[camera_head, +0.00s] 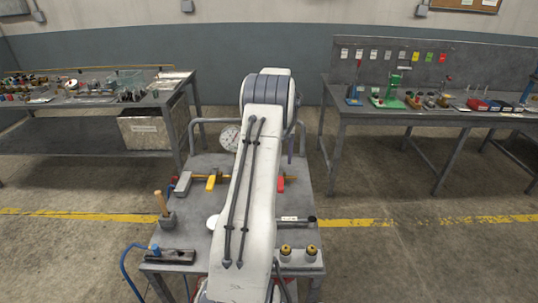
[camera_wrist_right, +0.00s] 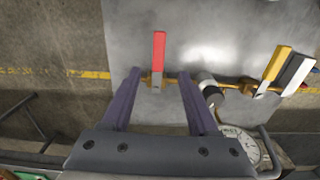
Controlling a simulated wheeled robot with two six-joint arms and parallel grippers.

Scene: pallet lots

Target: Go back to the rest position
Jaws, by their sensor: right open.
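My right arm (camera_head: 262,170) reaches forward over a grey cart top (camera_head: 195,222). My right gripper shows in the head view only as a bit of purple finger (camera_head: 290,147), mostly hidden behind the arm. In the right wrist view the right gripper (camera_wrist_right: 159,76) is open, with two purple fingers apart and nothing gripped. A red-handled valve (camera_wrist_right: 159,50) shows between and beyond the fingertips; it also shows beside the arm in the head view (camera_head: 281,184). How far below the fingers it lies I cannot tell. My left gripper is not in view.
The cart carries a yellow-handled valve (camera_head: 211,182), a round gauge (camera_head: 230,138), a wooden-handled hammer (camera_head: 164,210) and two brass-topped parts (camera_head: 311,250). Workbenches stand at left (camera_head: 100,103) and right (camera_head: 430,118). Open floor (camera_head: 420,260) lies at the right.

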